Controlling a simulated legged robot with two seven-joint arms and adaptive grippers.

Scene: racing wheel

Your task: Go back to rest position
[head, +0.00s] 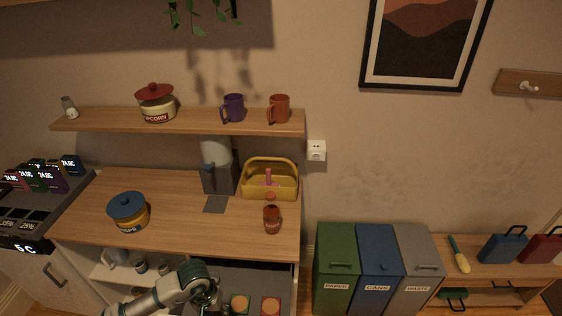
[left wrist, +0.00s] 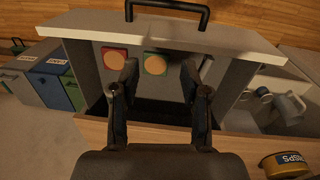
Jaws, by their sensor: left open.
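My left arm comes in from the bottom left of the head view, and its gripper (head: 207,297) is partly cut off by the lower edge. It is over the open drawer (head: 285,272) below the counter. In the left wrist view the left gripper (left wrist: 160,76) is open, its two fingers apart with nothing between them. Beyond the fingertips lie a red box (left wrist: 114,60) and a green box (left wrist: 155,63) with round tan tops, inside the drawer. The drawer front with its black handle (left wrist: 167,8) is at the top. My right gripper is not in view.
The counter (head: 170,235) holds a blue-lidded pot (head: 129,211), a coffee machine (head: 217,170), a yellow basket (head: 270,182) and a red jar (head: 272,220). Mugs stand in the open shelf (head: 100,271) left of the drawer. Green, blue and grey bins (head: 378,270) stand right of it.

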